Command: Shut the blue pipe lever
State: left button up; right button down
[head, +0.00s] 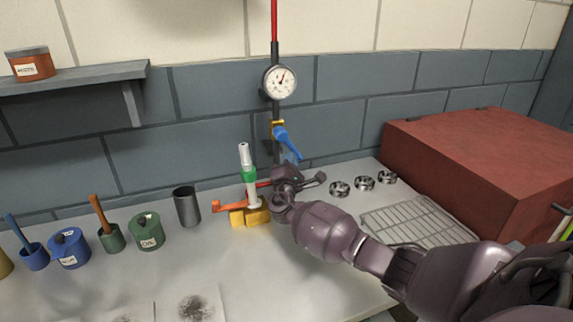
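The blue pipe lever (287,142) is on a small brass valve (277,122) on the vertical wall pipe. It slants down and to the right from the valve. A paler blue patch shows just under its lower end. My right gripper (290,178) is below the lever, close to the wall and the back of the bench, and looks apart from it. Its fingers are small and partly hidden by its own wrist, so I cannot tell whether they are open. My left gripper is not in view.
A round gauge (280,82) sits on the pipe above the valve. Metal rings (364,183), a wire rack (415,220) and a large red box (480,165) are to the right.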

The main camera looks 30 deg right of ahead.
jog(key=d+n+t+b, duration=0.1)
jog(key=n, duration=0.1)
jog(key=d+n+t+y, duration=0.1)
jog(key=n, duration=0.1)
jog(key=n+t+y+b, duration=0.1)
jog(key=n, duration=0.1)
jog(key=shift+s+d+r+n+t+b, duration=0.3)
jog(key=shift+s+d+r+t+b, duration=0.05)
jog(key=shift+d+r+t, duration=0.05)
pick_arm(q)
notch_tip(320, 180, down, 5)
jog(key=b, duration=0.2)
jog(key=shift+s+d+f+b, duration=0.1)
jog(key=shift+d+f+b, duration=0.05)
jog(key=shift+b, duration=0.2)
pick_arm(e)
jog(key=r+n+t+y, duration=0.1)
jog(key=n+y, duration=0.1)
jog(key=n, duration=0.1)
jog(key=d+r+n+t+y, duration=0.1)
jog(key=n+y, duration=0.2)
jog(key=n, duration=0.1)
jog(key=d+r+n+t+y, duration=0.1)
jog(key=n+t+y, duration=0.1)
jog(key=n, duration=0.2)
jog(key=shift+s+d+r+y, duration=0.2)
jog(key=shift+s+r+y, duration=0.1)
jog(key=shift+r, duration=0.1)
jog(key=shift+r+n, duration=0.1)
jog(key=shift+n, duration=0.2)
